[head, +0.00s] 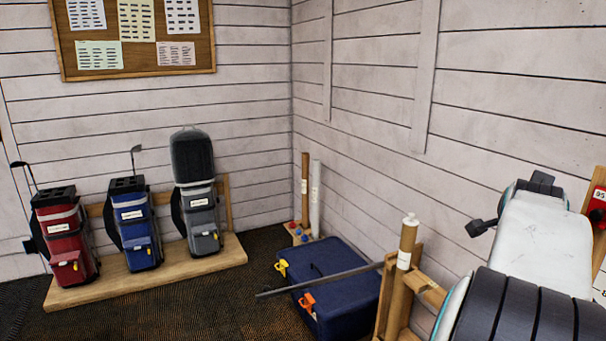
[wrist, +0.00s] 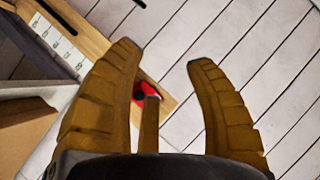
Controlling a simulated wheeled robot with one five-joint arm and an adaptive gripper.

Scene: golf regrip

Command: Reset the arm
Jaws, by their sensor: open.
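In the wrist view, my gripper (wrist: 164,56) is open, with its two ribbed brown fingers spread apart. In the head view, my white and black arm fills the lower right, and the gripper is not visible there.
Red (head: 65,236), blue (head: 135,225) and grey (head: 200,215) golf bags stand on a wooden platform (head: 215,260). A dark blue case (head: 350,300) lies on the floor. A dark shaft (head: 325,281) passes above it to a wooden stand (head: 390,300) near my arm.

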